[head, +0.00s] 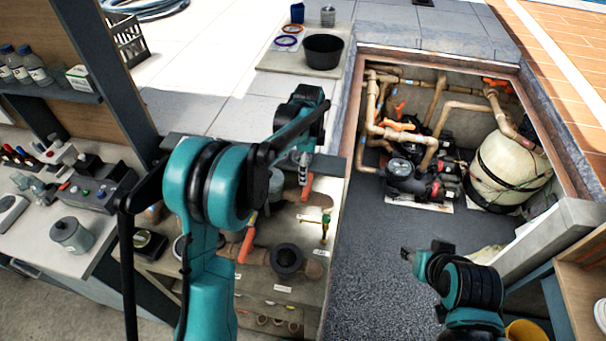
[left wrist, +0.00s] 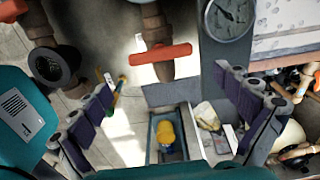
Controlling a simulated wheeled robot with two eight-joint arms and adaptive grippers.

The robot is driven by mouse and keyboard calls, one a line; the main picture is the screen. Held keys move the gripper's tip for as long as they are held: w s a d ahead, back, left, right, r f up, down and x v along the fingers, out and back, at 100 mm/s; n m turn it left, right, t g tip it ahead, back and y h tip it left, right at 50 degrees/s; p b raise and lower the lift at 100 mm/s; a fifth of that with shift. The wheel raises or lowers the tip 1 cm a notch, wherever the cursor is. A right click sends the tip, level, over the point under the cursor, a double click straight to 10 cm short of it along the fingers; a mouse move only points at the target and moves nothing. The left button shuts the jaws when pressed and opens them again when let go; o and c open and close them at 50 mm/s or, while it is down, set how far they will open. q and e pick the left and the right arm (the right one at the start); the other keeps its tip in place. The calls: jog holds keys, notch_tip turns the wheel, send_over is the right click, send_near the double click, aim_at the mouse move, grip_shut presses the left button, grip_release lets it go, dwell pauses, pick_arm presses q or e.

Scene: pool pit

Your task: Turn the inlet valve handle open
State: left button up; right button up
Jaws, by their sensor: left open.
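An orange-red valve handle (head: 307,186) shows on the pipework board just below my left gripper (head: 303,160) in the head view. In the left wrist view, an orange-red handle (left wrist: 160,53) lies crosswise on a brown pipe. My left gripper (left wrist: 168,80) is open there, with its fingers apart on either side and nothing between the tips. The handle appears beyond the fingertips; contact is not visible. Another orange handle (head: 246,245) sits lower left on the board. Labels are too small to read. Part of my right arm shows lower right; its jaw state is unclear at the tip (head: 408,254).
The sunken pit holds brown pipes, a pump (head: 405,178) and a pale tank (head: 508,168). A black bowl (head: 323,51) stands on a board at the back. A round gauge (left wrist: 229,18) stands right of the handle in the wrist view. A workbench lies left.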

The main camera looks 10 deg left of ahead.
aim_at(307, 187)
pick_arm(q)
notch_tip(307, 187, down, 8)
jog(key=shift+r+b, duration=0.1)
jog(key=shift+b, duration=0.35)
jog(key=c, duration=0.8)
